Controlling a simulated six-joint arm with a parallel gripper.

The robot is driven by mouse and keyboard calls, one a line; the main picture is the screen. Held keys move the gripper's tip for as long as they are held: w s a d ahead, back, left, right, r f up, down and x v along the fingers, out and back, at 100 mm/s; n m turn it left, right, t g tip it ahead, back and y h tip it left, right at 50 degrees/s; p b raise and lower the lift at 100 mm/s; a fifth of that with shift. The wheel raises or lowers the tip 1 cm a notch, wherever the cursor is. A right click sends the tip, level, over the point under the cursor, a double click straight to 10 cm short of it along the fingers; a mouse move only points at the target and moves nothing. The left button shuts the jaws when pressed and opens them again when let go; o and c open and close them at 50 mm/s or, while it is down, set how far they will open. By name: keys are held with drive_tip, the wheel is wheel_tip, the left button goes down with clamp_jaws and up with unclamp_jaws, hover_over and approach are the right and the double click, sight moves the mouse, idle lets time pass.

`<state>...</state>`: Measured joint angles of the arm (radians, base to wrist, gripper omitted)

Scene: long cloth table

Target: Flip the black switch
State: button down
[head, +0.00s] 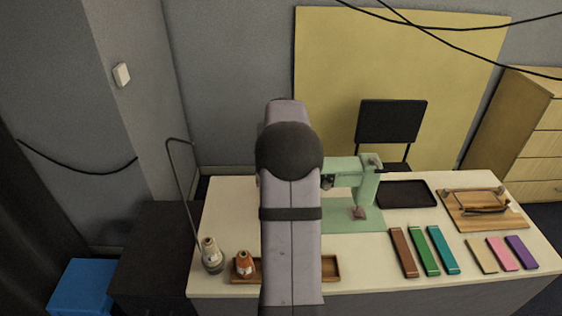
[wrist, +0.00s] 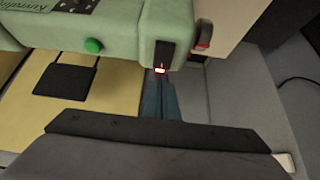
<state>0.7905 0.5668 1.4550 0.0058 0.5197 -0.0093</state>
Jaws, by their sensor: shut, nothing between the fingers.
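The black switch (wrist: 164,52) is a dark upright plate on the end of the pale green sewing machine (wrist: 110,30). A small glowing red-white spot shows at its lower edge. My gripper (wrist: 160,84) is shut and empty, its narrow blue-grey fingers pointing at the switch's lower edge. The tips are very close to it; I cannot tell whether they touch. In the head view the sewing machine (head: 368,186) stands on the table, partly hidden by my arm. The switch and my gripper cannot be made out there.
A red-and-metal knob (wrist: 204,36) sits right of the switch, and a green button (wrist: 94,45) to its left. On the table (head: 365,262) are thread cones (head: 211,252), a black tray (head: 405,194), a wooden board (head: 490,216) and several coloured bars (head: 424,252).

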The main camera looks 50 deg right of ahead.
drive_tip(key=shift+f+b, duration=0.5)
drive_tip(key=shift+f, duration=0.2)
idle(0.8)
drive_tip(key=shift+r, duration=0.1)
wheel_tip(320, 180, up, 7)
drive_tip(key=p, duration=0.5)
idle(0.5)
idle(0.3)
